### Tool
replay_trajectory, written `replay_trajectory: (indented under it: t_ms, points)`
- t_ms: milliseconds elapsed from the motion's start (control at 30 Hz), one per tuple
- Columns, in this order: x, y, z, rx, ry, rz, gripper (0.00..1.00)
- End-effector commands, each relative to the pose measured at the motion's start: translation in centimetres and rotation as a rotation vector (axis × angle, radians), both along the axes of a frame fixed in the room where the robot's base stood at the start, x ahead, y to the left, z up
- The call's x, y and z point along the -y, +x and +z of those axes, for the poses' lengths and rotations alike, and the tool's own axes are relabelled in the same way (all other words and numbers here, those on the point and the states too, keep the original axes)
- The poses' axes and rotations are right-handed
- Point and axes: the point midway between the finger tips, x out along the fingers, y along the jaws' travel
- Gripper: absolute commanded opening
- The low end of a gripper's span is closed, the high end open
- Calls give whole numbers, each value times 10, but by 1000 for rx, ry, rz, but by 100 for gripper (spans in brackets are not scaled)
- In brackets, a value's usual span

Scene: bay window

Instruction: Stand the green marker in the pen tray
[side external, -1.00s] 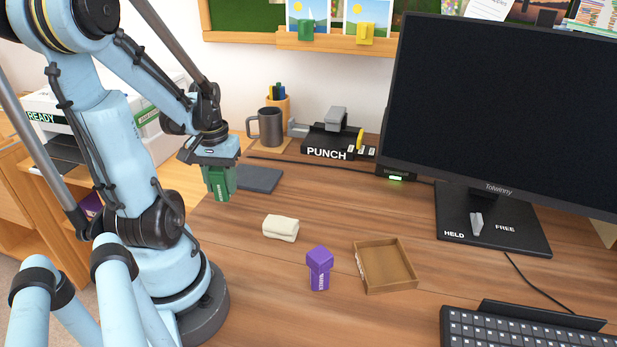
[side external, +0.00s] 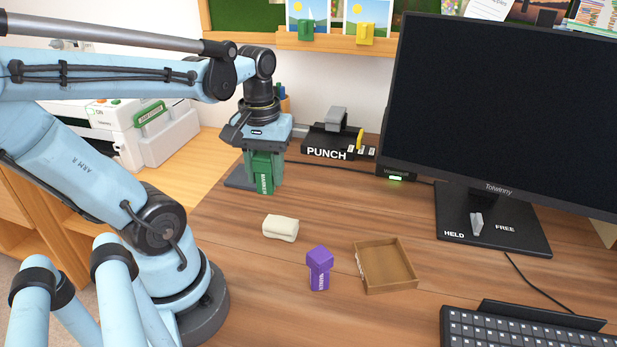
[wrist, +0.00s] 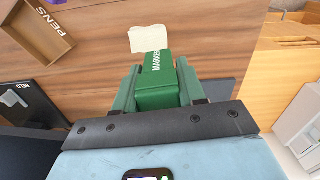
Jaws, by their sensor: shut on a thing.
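The green marker (side external: 265,184), a block labelled MARKER, is held upright between the green fingers of my gripper (side external: 263,172), above the back left of the desk. The marker also shows in the wrist view (wrist: 158,80), where the fingers of my gripper (wrist: 157,91) press on both its sides. The pen tray (side external: 388,266) is a shallow open brown box on the desk, to the right of and nearer than my gripper. It looks empty. In the wrist view the tray (wrist: 35,35) is at upper left, with PENS on its wall.
A purple marker (side external: 319,270) stands just left of the tray. A cream cloth-like lump (side external: 281,228) lies between my gripper and the purple marker. A keyboard (side external: 520,332), monitor (side external: 500,110) and black hole punch (side external: 335,143) stand around.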

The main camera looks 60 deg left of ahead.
Motion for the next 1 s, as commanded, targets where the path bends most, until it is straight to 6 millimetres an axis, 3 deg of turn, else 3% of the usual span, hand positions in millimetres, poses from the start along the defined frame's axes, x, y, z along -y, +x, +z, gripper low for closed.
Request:
replay_trajectory:
  t_ms: [300, 500, 800, 1000]
  points:
    - [70, 50, 6, 0, 0, -283, 10]
    - [128, 70, 8, 0, 0, -464, 10]
    - [221, 74, 7, 1, 1, -720, 10]
    - [261, 66, 5, 1, 1, -823, 9]
